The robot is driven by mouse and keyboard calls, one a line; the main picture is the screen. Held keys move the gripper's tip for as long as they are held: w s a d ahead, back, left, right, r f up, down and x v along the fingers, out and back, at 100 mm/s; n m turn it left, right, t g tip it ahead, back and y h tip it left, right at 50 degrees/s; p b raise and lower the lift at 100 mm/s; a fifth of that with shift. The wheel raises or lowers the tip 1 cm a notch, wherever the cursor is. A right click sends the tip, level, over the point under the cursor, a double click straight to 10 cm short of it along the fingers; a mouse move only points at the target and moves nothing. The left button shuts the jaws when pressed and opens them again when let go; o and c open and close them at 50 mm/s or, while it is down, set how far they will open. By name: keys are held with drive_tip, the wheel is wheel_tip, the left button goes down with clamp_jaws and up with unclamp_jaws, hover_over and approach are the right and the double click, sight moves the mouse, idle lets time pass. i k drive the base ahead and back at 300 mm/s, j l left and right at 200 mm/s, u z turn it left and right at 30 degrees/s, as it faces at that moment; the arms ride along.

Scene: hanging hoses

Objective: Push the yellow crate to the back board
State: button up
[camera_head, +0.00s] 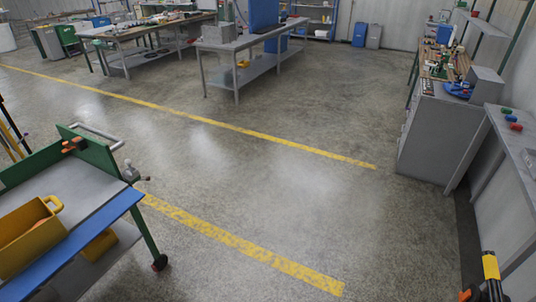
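A yellow crate (30,232) with a looped handle at its right end sits on the grey top of a cart at lower left, cut off by the left edge of the picture. It stands close to the cart's blue front edge (85,232). A green board (60,160) runs along the far side of the cart top. A bare grey strip (95,192) lies between crate and board, so the two are apart. My gripper is not recognisable in this view.
Another yellow container (98,245) is on the cart's lower shelf. A black and yellow object (491,272) stands at the lower right edge; I cannot tell what it is. Workbenches (250,40) stand at the back and a grey cabinet (435,135) at right. The middle floor is clear.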

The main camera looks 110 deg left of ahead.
sight(20, 243)
drive_tip(key=u, duration=5.3)
drive_tip(key=i+z, duration=0.2)
drive_tip(key=i, duration=0.55)
drive_tip(key=i+z, duration=0.2)
drive_tip(key=i, duration=0.55)
drive_tip(key=i+j+z, duration=0.2)
drive_tip(key=i, duration=0.55)
